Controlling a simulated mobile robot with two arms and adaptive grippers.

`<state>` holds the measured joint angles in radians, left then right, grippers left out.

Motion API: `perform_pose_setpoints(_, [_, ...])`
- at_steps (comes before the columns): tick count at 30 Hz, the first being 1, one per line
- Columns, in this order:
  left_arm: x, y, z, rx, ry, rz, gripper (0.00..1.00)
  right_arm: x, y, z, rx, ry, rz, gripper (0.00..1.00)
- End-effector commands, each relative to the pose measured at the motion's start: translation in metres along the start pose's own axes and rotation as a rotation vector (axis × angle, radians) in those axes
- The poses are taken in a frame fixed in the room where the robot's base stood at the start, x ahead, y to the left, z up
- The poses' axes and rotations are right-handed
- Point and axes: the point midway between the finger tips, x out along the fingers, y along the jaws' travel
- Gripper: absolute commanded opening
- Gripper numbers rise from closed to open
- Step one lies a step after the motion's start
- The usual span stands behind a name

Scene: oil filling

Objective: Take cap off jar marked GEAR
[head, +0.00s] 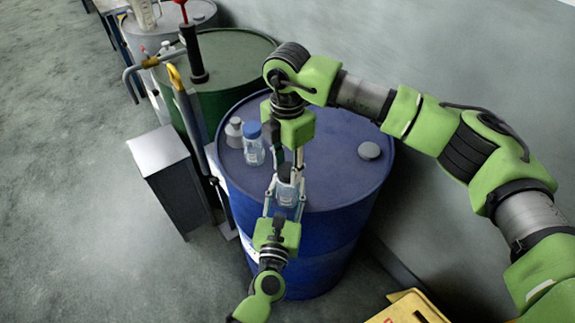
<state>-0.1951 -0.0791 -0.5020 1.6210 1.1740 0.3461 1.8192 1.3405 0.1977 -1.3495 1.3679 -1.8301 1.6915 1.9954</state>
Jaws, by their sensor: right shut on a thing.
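A small clear jar (287,193) with a dark cap (285,172) is at the front part of the blue drum's top. Its marking cannot be read. My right gripper (288,162) comes down from above and is shut on the dark cap. My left gripper (286,201) comes from the front with one finger on each side of the jar; whether the fingers touch it is not clear. A second clear jar (254,151) with a blue cap (252,130) stands behind and to the left, apart from both grippers.
The blue drum (340,150) also bears a grey-white bottle (234,133) and a round bung (369,151). A green drum (235,60) with a hand pump (192,52) stands behind. A grey box (160,150) is at left, a yellow object (408,308) at lower right. The left floor is clear.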

Motion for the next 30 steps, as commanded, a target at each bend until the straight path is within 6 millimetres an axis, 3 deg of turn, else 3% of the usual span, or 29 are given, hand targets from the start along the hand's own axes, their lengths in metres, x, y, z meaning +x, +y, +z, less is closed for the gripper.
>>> perform_pose_setpoints(30, [0.0002,0.0011,-0.0001,-0.001,0.000,0.002,0.00,-0.0014,-0.0002,0.0019,-2.038,0.001,-0.002,0.06])
